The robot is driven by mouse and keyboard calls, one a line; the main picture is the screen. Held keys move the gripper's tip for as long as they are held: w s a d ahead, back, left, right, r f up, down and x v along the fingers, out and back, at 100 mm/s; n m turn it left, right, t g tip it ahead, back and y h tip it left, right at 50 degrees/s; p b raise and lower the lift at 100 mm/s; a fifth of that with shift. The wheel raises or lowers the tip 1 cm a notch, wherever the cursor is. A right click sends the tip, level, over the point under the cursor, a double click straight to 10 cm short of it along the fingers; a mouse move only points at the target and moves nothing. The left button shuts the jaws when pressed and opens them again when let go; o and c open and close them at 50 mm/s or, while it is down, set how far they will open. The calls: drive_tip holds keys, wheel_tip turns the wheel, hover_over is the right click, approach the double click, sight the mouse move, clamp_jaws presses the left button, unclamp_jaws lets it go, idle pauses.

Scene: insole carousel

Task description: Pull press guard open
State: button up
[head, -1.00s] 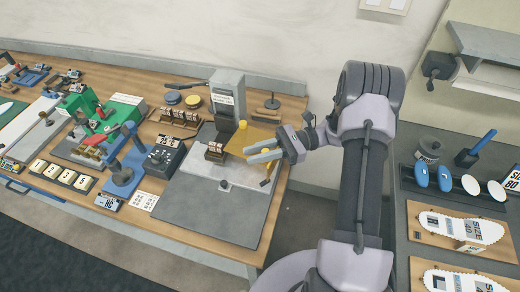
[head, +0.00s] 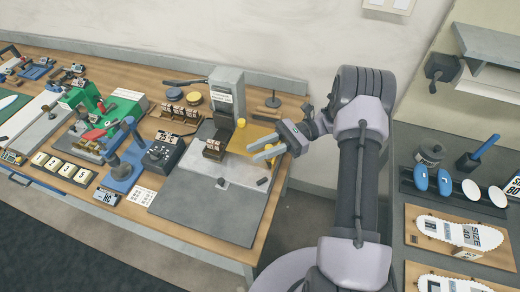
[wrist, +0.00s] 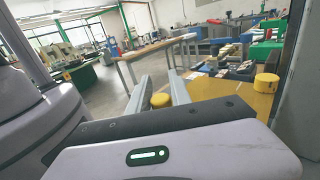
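The press guard (head: 245,133) is a yellow panel at the right side of the grey press (head: 227,95), near the bench's right end. It also shows in the wrist view as a flat yellow sheet (wrist: 235,103). My gripper (head: 256,152) is at the guard's front right side, with its two grey fingers apart and pointing left. In the wrist view a round yellow knob (wrist: 160,100) shows between the fingers; I cannot tell whether they touch it. A second yellow knob (wrist: 267,82) stands to the right.
A dark block (head: 214,150) sits in front of the press, on a grey plate (head: 205,205). A blue hand press (head: 122,165) and a dark box (head: 162,153) stand to the left. A grey counter with insole boards (head: 455,235) is on the right.

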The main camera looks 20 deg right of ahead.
drive_tip(key=shift+o, duration=1.3)
drive_tip(key=w+d+p, duration=0.1)
drive_tip(key=d, duration=0.6)
drive_tip(key=shift+d, duration=0.2)
drive_tip(key=shift+w, duration=0.1)
drive_tip(key=s+a+r+n+g+h+b, duration=0.1)
drive_tip(key=s+a+r+n+g+h, duration=0.3)
drive_tip(key=r, duration=0.3)
drive_tip(key=s+a+r+n+t+h+b, duration=0.2)
drive_tip(key=s+a+n+t+h, duration=0.2)
drive_tip(key=s+t+h, duration=0.2)
drive_tip(key=s+a+r+n+t+h+b, duration=0.2)
drive_tip(key=s+a+r+n+t+h, duration=0.1)
drive_tip(key=s, duration=0.6)
drive_tip(key=a+t+h, duration=0.1)
drive_tip(key=t+h, duration=0.1)
drive_tip(key=t, duration=0.1)
drive_tip(key=shift+s+a+r+n+t+h, duration=0.25)
drive_tip(key=shift+a+r+n+t+h, duration=0.05)
drive_tip(key=shift+a+n+h, duration=0.1)
